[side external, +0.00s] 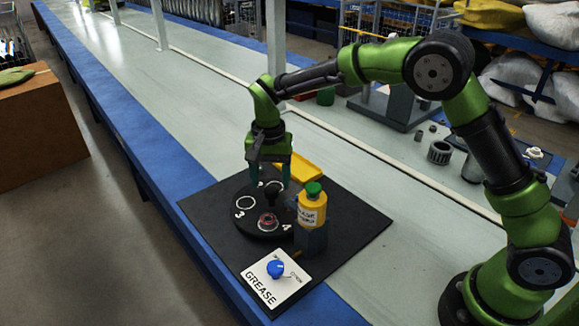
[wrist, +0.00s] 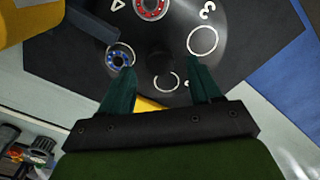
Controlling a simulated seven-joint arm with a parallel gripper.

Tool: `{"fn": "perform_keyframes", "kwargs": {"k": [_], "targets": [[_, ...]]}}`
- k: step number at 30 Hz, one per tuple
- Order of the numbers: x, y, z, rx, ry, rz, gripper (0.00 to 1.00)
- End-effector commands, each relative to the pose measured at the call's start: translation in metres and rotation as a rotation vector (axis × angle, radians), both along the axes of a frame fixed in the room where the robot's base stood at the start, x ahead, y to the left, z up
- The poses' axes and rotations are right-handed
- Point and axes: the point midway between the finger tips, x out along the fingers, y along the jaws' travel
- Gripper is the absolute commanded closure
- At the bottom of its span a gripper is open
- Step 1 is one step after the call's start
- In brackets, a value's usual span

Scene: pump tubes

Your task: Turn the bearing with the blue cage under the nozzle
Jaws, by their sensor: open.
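The black turntable disc (side external: 253,221) has numbered places and a dark centre knob (side external: 271,193). The bearing with the blue cage (wrist: 120,56) sits on the disc in the wrist view, by my left finger. I cannot make it out in the side view. A bearing with a red cage (side external: 268,220) sits on the disc near the 4; it shows at the top of the wrist view (wrist: 151,8). A dark nozzle arm (wrist: 88,20) ends close to the blue-caged bearing. My gripper (side external: 270,181) is open and empty, pointing down above the knob, fingers apart on either side.
A yellow grease bottle (side external: 312,211) with a green cap stands at the disc's right. A white GREASE card (side external: 268,285) with a blue dial (side external: 277,268) lies in front. A yellow tray (side external: 300,165) is behind. The black mat's (side external: 350,215) right part is clear.

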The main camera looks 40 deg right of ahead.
Motion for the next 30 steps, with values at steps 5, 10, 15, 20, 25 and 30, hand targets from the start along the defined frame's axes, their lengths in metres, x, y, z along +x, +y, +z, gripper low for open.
{"fn": "perform_keyframes", "kwargs": {"k": [5,10,15,20,25,30], "targets": [[0.0,0.0,-0.022,-0.001,0.002,0.001,0.37],[0.0,0.0,-0.028,0.001,-0.001,0.0,0.37],[0.0,0.0,-0.029,0.001,-0.001,0.001,0.37],[0.0,0.0,-0.028,0.0,-0.001,0.001,0.52],[0.0,0.0,-0.028,0.0,-0.001,0.001,0.78],[0.0,0.0,-0.028,0.0,-0.001,0.001,1.0]]}}
